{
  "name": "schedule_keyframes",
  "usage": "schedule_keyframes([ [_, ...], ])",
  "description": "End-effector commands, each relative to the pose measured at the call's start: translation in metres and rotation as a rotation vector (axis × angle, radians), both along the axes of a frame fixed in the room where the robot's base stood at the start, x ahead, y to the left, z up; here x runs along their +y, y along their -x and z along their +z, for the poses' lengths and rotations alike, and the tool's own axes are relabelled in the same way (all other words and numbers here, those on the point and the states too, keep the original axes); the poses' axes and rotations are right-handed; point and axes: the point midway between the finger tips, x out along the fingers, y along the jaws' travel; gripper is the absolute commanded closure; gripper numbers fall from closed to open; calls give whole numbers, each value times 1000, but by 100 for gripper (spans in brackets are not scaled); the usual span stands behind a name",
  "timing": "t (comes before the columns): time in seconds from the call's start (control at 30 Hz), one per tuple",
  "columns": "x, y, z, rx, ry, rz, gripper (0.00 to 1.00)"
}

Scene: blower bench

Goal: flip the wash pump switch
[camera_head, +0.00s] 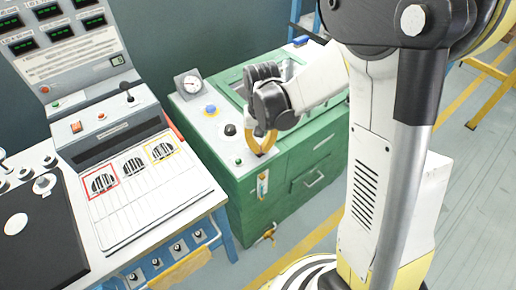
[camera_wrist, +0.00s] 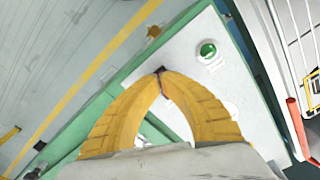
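My gripper (camera_head: 262,150) is over the front corner of the green wash cabinet (camera_head: 290,165), at its pale control panel. In the wrist view its yellow fingers (camera_wrist: 162,74) arch together and their tips meet. A small dark piece (camera_wrist: 155,69) shows right at the tips, near the panel edge; it may be the wash pump switch, but I cannot tell whether it is touched or gripped. A green button (camera_wrist: 208,52) sits on the panel beside the tips and also shows in the head view (camera_head: 238,161). No switch label is readable.
The panel also carries a blue button (camera_head: 210,110), a black knob (camera_head: 230,130) and a round gauge (camera_head: 188,84). A control console (camera_head: 110,120) with a sloped tray stands left. A small plate (camera_head: 262,185) is on the cabinet front. The grey floor right is largely free.

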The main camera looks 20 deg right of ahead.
Motion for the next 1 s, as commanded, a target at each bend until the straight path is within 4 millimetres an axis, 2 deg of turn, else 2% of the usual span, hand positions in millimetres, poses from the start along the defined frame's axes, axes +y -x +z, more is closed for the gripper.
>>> schedule_keyframes([
  [0.6, 0, 0, -7, 0, 0, 0, 100],
  [0.77, 0, 0, 2, 0, 0, 0, 100],
  [1.0, 0, 0, 24, 0, 0, 0, 100],
])
